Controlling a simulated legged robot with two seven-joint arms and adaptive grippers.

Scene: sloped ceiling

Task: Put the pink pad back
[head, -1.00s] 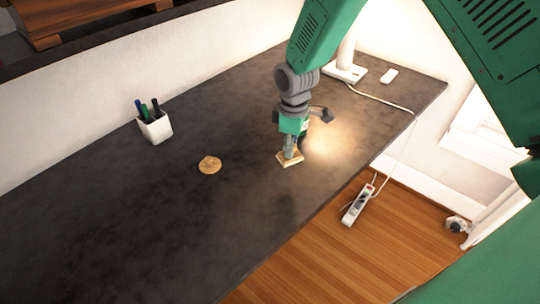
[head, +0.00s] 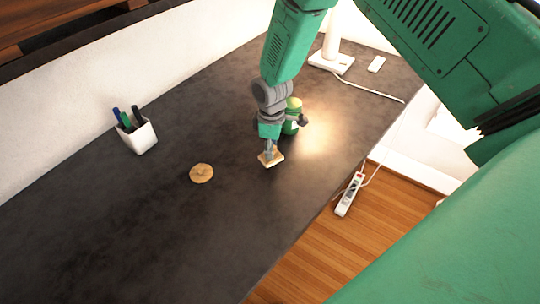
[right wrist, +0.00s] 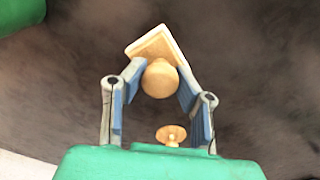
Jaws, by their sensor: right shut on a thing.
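No clearly pink thing shows. My right gripper (head: 269,148) is shut on a small square tan block (head: 272,159) with a round knob. In the right wrist view the knob sits between the fingers (right wrist: 158,85), and the square base (right wrist: 152,47) with a pale edge lies beyond it, tilted in the picture. Whether the base touches the desk I cannot tell. My left gripper is not in view.
A green container with a yellowish top (head: 293,113) stands just behind the right gripper. A white cup of pens (head: 137,136) stands at the left, and a white lamp base (head: 331,61) at the back. A white cable crosses the right edge. The front left desk is clear.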

